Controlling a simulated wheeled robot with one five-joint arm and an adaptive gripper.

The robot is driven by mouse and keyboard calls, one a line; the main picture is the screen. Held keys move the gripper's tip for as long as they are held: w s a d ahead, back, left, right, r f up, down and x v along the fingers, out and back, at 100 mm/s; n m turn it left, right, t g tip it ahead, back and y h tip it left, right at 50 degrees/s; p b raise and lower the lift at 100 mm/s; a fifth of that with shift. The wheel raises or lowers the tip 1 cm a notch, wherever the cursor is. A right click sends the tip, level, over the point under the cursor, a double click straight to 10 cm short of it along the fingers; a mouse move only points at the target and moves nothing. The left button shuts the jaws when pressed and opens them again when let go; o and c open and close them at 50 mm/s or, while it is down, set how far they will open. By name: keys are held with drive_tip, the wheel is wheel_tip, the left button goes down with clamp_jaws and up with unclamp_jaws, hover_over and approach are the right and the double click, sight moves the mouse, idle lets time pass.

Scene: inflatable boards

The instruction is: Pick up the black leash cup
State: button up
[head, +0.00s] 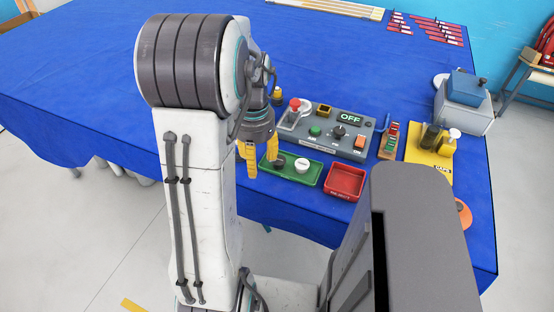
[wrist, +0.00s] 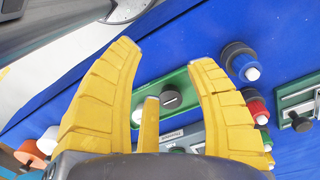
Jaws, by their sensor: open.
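A small black round piece, which looks like the black leash cup, lies in the green tray (head: 287,178). In the head view it is a dark spot (head: 280,162) left of a white round piece (head: 302,165). In the wrist view the black cup (wrist: 171,97) shows a slotted top and lies on the green tray (wrist: 178,82) between the spread yellow fingers. My gripper (head: 247,160) is open and empty, at the left end of the tray; it also shows in the wrist view (wrist: 165,75). A finger partly hides a white piece there.
A grey control box (head: 331,141) with buttons and an OFF display stands behind the trays. A red tray (head: 344,181) is right of the green one. A yellow stand (head: 430,157) with black and white pieces is farther right. The blue table's left side is clear.

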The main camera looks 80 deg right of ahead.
sight(279, 160)
drive_tip(key=s+d+m, duration=0.1)
drive_tip(key=m, duration=0.1)
drive_tip(key=s+d+m, duration=0.2)
drive_tip(key=m, duration=0.1)
drive_tip(key=s+d+m, duration=0.1)
drive_tip(key=d+m, duration=0.1)
drive_tip(key=shift+s+f+m, duration=0.1)
drive_tip(key=shift+s+m, duration=0.2)
drive_tip(key=shift+s, duration=0.1)
drive_tip(key=m, duration=0.2)
drive_tip(key=d+m, duration=0.1)
drive_tip(key=shift+s+r, duration=0.2)
drive_tip(key=shift+s, duration=0.05)
drive_tip(key=m, duration=0.3)
drive_tip(key=shift+d+r+m+h, duration=0.15)
drive_tip(key=shift+d+m+h, duration=0.15)
drive_tip(key=shift+f, duration=0.85)
drive_tip(key=f, duration=0.2)
drive_tip(key=w+f, duration=0.1)
drive_tip(key=f, duration=0.1)
drive_tip(key=shift+a+p, duration=0.15)
drive_tip(key=shift+p, duration=0.15)
drive_tip(key=shift+s+f, duration=0.1)
drive_tip(key=shift+f, duration=0.65)
drive_tip(key=c, duration=0.7)
